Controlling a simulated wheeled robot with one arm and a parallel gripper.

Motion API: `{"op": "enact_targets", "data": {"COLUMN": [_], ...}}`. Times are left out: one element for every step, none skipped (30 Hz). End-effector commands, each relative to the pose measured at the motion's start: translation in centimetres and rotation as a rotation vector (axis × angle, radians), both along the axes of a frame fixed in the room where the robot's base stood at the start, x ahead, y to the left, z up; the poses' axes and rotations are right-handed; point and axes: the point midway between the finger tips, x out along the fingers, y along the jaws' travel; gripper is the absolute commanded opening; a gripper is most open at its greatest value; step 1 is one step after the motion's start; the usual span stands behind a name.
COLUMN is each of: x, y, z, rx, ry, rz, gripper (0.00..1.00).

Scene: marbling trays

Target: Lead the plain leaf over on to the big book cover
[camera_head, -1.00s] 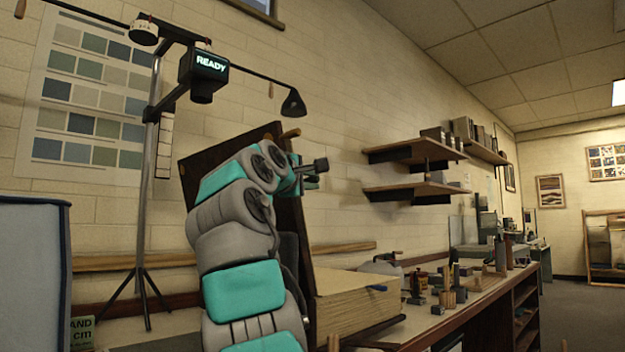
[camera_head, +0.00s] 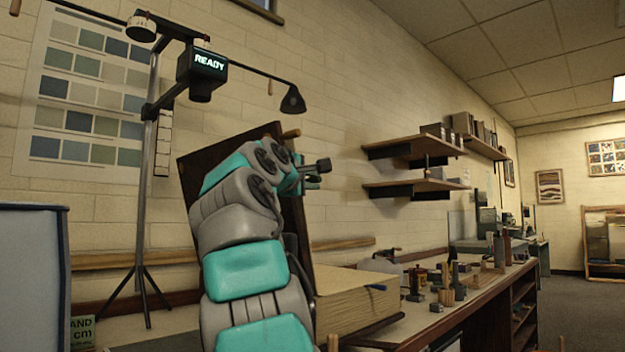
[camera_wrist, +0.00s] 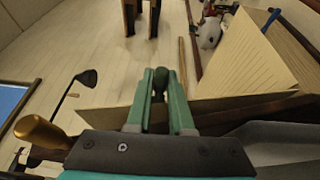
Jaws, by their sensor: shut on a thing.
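The big book lies on the bench, its thick cream page block (camera_head: 350,298) at lower centre. Its dark brown cover (camera_head: 215,158) stands raised and tilted behind my arm, with a wooden peg at the top. My gripper (camera_head: 318,167) is beside the cover's right edge, high above the block. A small dark knob shows between the fingers. The leaf cannot be made out in the head view; my arm hides part of the cover.
A stand with lamps and a READY box (camera_head: 203,68) rises at left. A blue-grey panel (camera_head: 30,280) fills the left edge. Several small blocks and pots crowd the bench to the right of the book. Wall shelves (camera_head: 415,148) hang behind; the air between is clear.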

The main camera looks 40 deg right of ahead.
Motion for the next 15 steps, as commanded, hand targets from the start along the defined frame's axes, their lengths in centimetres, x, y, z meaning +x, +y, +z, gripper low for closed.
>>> {"op": "enact_targets", "data": {"x": [-0.21, -0.24, -0.29, -0.32, -0.34, -0.37, -0.39, -0.40, -0.43, -0.43, -0.44, -0.46, -0.47, -0.49, -0.50], "y": [0.96, 0.91, 0.85, 0.79, 0.73, 0.64, 0.58, 0.52, 0.46, 0.40, 0.35, 0.30, 0.26, 0.22, 0.19], "z": [1.48, 1.46, 1.44, 1.40, 1.36, 1.27, 1.22, 1.17, 1.11, 1.06, 1.01, 0.96, 0.93, 0.89, 0.85], "rx": [-0.023, -0.021, -0.019, -0.016, -0.014, -0.011, -0.009, -0.007, -0.005, -0.003, -0.002, 0.000, 0.001, 0.001, 0.002], "ry": [-0.017, -0.016, -0.016, -0.016, -0.016, -0.015, -0.015, -0.015, -0.014, -0.015, -0.014, -0.014, -0.014, -0.014, -0.013], "rz": [0.014, 0.013, 0.013, 0.013, 0.012, 0.011, 0.011, 0.010, 0.010, 0.010, 0.009, 0.009, 0.009, 0.008, 0.008], "gripper": [0.00, 0.00, 0.00, 0.00, 0.00, 0.00, 0.00, 0.00, 0.00, 0.00, 0.00, 0.00, 0.00, 0.00, 0.00]}}
